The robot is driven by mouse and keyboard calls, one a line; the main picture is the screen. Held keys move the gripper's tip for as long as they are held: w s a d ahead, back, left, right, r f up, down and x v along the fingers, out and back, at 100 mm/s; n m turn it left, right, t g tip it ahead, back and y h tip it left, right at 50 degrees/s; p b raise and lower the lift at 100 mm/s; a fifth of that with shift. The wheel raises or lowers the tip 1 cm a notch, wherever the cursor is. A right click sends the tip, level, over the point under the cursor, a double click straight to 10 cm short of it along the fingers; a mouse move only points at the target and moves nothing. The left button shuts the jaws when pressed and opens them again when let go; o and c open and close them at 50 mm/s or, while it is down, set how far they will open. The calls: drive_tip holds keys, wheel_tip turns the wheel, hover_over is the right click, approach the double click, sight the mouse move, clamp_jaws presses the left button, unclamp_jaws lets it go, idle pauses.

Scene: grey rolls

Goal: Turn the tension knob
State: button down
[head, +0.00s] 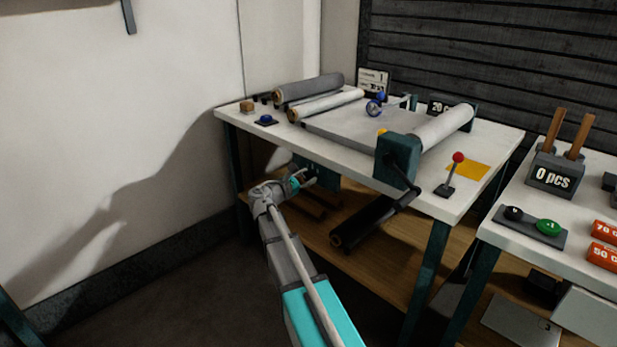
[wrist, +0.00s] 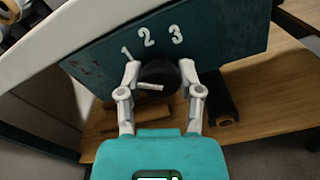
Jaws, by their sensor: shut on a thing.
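The tension knob (wrist: 160,73) is dark and round, with a white pointer bar lying roughly level across its near left part in the wrist view. It sits on a teal panel (wrist: 225,35) marked 1, 2 and 3. My gripper (wrist: 159,71) has one finger on each side of the knob and is shut on it. In the head view my gripper (head: 305,179) is at the front of the teal panel (head: 328,180) under the table's front edge. The knob is hidden there.
The white table (head: 285,137) carries grey rolls (head: 308,88), a roller with a crank (head: 445,127) and a red-topped lever (head: 457,168). A dark roll (head: 365,222) lies on the wooden lower shelf (head: 385,268). A second table (head: 490,232) stands right.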

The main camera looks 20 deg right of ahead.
drive_tip(key=shift+w, duration=0.2)
drive_tip(key=shift+m, duration=0.9)
drive_tip(key=shift+w, duration=0.1)
drive_tip(key=shift+c, duration=1.2)
unclamp_jaws()
drive_tip(key=shift+s, duration=0.2)
drive_tip(key=shift+s+a, duration=0.1)
drive_tip(key=shift+a, duration=0.05)
